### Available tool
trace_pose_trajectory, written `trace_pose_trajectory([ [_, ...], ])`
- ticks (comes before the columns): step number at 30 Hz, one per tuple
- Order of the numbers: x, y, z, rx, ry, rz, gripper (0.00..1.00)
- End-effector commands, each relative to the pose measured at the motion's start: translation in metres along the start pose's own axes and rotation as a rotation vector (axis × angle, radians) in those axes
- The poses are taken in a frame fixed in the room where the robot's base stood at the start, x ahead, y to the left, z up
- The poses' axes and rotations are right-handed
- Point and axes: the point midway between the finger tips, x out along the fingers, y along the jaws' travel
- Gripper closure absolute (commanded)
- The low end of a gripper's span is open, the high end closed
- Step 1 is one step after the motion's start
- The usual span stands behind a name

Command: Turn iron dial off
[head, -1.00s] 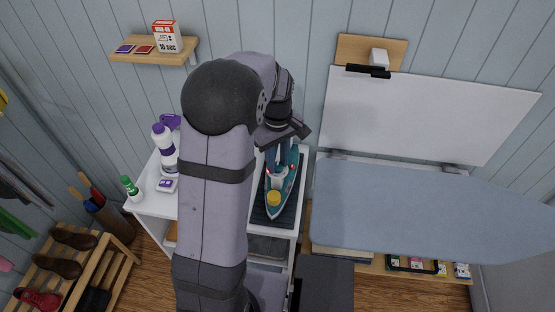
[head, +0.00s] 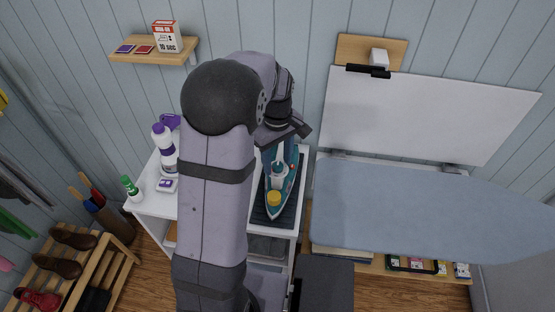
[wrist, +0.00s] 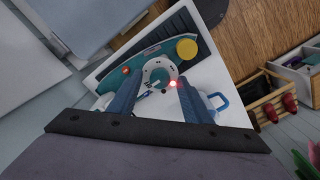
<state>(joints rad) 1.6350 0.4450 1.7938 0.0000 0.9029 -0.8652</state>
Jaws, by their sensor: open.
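The teal iron (head: 284,196) lies on a dark ribbed mat (head: 259,213) on the white cabinet, with a yellow cap (head: 274,198) at its near end. The iron (wrist: 135,62) also shows in the wrist view. Its pale grey round dial (wrist: 160,70) is there, with a small red light (wrist: 173,84) beside it. My gripper (wrist: 157,88) is open, with one blue-grey finger on each side of the dial's lower part. I cannot tell whether either finger touches it. In the head view my gripper (head: 279,158) is over the iron and hides part of it.
A purple-and-white bottle (head: 164,148), a small white box (head: 167,185) and a green-capped bottle (head: 130,188) stand left on the cabinet (head: 150,208). The blue-grey ironing board (head: 420,210) is close on the right. A wall shelf (head: 150,58) is at upper left.

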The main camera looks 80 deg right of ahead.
Motion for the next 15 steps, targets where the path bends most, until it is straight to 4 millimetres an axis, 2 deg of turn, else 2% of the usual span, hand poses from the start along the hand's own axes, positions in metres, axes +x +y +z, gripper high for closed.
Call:
trace_pose_trajectory([
  [5, -0.013, 0.001, -0.001, 0.0, 0.003, 0.004, 0.55],
  [15, -0.058, 0.001, -0.001, 0.0, 0.003, 0.004, 0.55],
])
